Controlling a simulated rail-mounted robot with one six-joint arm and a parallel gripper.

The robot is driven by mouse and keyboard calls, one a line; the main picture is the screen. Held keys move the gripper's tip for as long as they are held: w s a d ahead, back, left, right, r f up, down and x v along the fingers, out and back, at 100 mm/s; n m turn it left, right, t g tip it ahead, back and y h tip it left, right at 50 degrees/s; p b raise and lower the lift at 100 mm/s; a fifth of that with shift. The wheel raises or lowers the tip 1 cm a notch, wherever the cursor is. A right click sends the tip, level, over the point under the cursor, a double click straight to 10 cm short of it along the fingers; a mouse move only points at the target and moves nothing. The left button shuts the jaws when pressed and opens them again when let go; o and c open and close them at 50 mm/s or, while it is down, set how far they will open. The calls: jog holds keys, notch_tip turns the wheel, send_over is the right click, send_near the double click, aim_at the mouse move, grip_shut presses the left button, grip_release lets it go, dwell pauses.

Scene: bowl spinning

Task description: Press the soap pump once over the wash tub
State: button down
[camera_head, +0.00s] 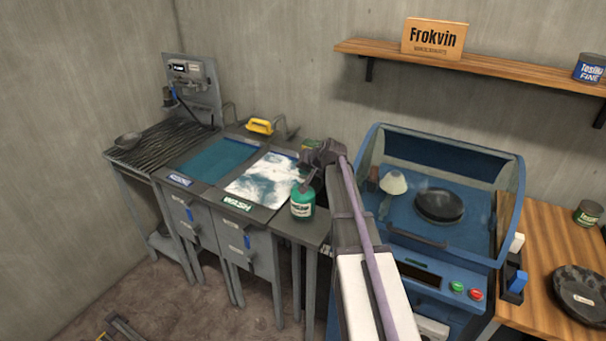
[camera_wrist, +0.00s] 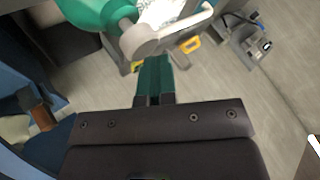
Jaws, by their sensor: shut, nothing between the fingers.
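The green soap pump bottle (camera_head: 302,206) stands on the counter at the right front corner of the wash tub. The wash tub (camera_head: 238,203) is full of white foam and has a WASH label on its front. In the wrist view the green bottle (camera_wrist: 88,12) is at the top left, its grey pump head (camera_wrist: 140,42) and spout pointing right across the foam. My gripper (camera_wrist: 154,60) is shut and empty, its green fingertips close to the pump head; I cannot tell whether they touch. In the head view my dark wrist (camera_head: 325,153) is just above and behind the bottle, with the fingertips unclear.
A second tub with teal water (camera_head: 215,158) lies left of the wash tub, and a drying rack (camera_head: 160,145) further left. A yellow-handled brush (camera_head: 261,126) lies behind the tubs. A blue hooded machine (camera_head: 440,255) holding a black bowl (camera_head: 439,205) stands close on the right.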

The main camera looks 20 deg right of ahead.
jog(key=shift+r+p, duration=0.9)
jog(key=shift+r, duration=0.15)
notch_tip(320, 180, up, 5)
jog(key=p, duration=0.5)
jog(key=shift+s+a+f, duration=0.1)
jog(key=s+a+f+n+g, duration=0.2)
jog(key=s+a+g, duration=0.1)
jog(key=s+a, duration=0.4)
jog(key=s+a+f+n+g+h+b, duration=0.1)
jog(key=s+a+f+n+g, duration=0.1)
jog(key=s+a, duration=0.5)
jog(key=s+a+f+n+g+h+b, duration=0.1)
jog(key=s+a, duration=0.6)
jog(key=s, duration=0.8)
jog(key=shift+s+a+f+n+g, duration=0.25)
jog(key=shift+f+n+g, duration=0.55)
jog(key=shift+f+g, duration=0.55)
